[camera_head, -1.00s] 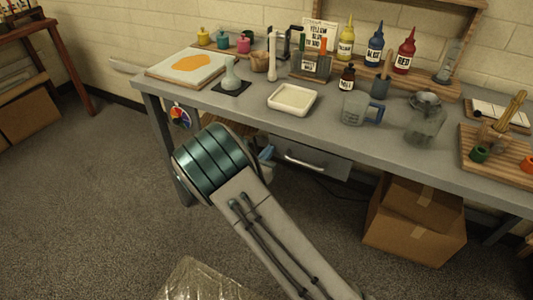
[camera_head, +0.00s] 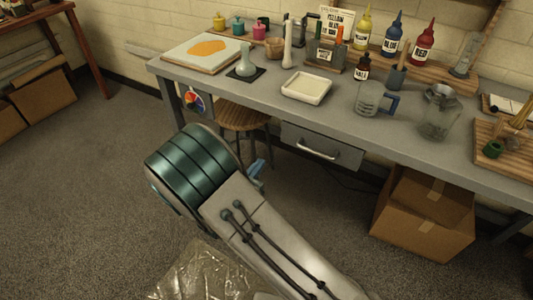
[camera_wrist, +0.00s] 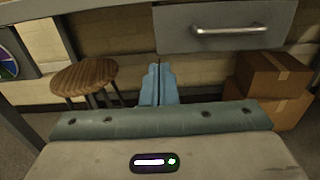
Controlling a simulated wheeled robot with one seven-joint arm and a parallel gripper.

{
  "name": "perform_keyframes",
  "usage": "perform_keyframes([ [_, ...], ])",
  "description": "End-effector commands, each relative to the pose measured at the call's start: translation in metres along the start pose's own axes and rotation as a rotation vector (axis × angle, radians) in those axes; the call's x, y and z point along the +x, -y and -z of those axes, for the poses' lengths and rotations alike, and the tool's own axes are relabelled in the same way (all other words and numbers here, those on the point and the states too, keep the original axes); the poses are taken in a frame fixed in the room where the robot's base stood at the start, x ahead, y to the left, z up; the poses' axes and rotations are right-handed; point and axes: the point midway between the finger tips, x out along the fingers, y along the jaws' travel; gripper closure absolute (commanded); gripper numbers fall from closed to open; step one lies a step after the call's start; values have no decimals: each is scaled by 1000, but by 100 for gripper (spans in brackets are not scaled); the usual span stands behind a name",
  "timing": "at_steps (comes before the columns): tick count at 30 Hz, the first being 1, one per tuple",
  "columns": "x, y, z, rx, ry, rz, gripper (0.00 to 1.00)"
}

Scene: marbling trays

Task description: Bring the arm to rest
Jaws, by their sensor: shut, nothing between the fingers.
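My arm reaches across the lower middle of the head view, its teal-banded joint in front of the bench (camera_head: 240,101). My gripper (camera_wrist: 158,68) shows in the wrist view as two blue fingers close together, shut with nothing between them. A bit of the blue gripper also shows beside the joint in the head view (camera_head: 257,170). In the wrist view it points toward the space under the bench, left of and below the drawer (camera_wrist: 225,25), apart from everything.
A round wooden stool (camera_head: 243,117) stands under the bench, left of the drawer. Stacked cardboard boxes (camera_head: 422,222) are under the right part. A white tray (camera_head: 306,87), measuring jug (camera_head: 372,100) and bottles are on top. Crumpled plastic wrap (camera_head: 205,272) lies low in front.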

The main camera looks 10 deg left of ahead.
Motion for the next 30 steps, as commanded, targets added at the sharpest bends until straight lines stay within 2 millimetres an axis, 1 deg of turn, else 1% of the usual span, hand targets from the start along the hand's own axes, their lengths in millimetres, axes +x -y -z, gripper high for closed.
perform_keyframes([
  [3,-4,0,0,0,0,0,100],
  [7,-3,2,-1,2,-2,6,100],
  [8,-1,4,-3,7,-4,14,100],
  [11,9,20,-16,48,-26,82,100],
  [14,25,55,-38,133,-71,221,100],
  [15,31,72,-49,178,-94,290,100],
  [17,38,101,-64,255,-130,401,100],
  [18,41,120,-72,308,-154,474,100],
  [20,43,147,-85,389,-187,583,100],
  [21,43,164,-93,445,-208,651,100],
  [24,38,204,-111,589,-257,820,100],
  [27,28,239,-127,742,-298,980,100],
  [30,14,267,-143,901,-335,1129,100],
])
